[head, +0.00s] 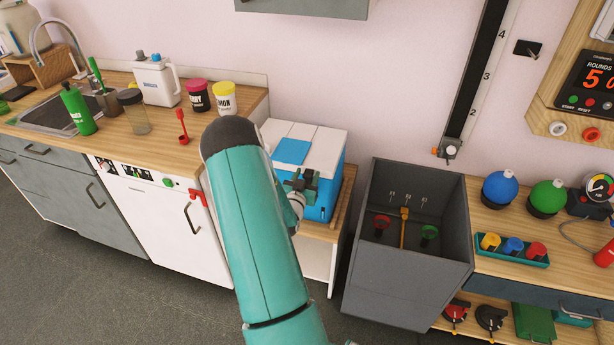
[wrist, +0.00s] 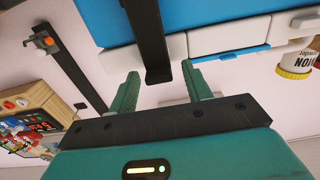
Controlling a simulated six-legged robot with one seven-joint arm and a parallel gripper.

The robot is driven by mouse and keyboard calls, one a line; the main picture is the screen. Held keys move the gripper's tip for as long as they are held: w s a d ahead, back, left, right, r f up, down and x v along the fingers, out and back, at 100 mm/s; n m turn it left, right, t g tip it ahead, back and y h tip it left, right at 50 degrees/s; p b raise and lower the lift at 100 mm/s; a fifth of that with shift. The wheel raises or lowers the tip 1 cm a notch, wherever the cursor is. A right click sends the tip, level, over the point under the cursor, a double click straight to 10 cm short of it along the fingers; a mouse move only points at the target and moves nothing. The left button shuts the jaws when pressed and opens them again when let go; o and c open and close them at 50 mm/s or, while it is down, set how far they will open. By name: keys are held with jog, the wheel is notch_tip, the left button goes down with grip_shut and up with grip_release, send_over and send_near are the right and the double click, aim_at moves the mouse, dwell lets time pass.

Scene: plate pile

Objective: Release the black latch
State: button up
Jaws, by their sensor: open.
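A cooler with a blue body (head: 325,190) and a white lid (head: 318,135) with a blue panel stands on a low shelf unit. In the wrist view, the cooler's blue side (wrist: 200,12) and white lid edge (wrist: 228,37) fill the top. A black latch (wrist: 150,40) runs as a long bar across them, its end lying between my fingers. My gripper (wrist: 160,73) is open, with one green finger on each side of the latch's end. Contact cannot be told. In the head view my gripper (head: 301,183) is at the cooler's front; my arm hides part of it.
A grey open bin (head: 361,230) stands right of the cooler. The wooden counter (head: 160,148) to the left holds a red-lidded jar (head: 197,97), a yellow-lidded jar (head: 224,99) and a white jug (head: 155,83). A black vertical rail (head: 477,75) is on the wall.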

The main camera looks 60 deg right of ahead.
jog(key=shift+d, duration=0.35)
grip_shut()
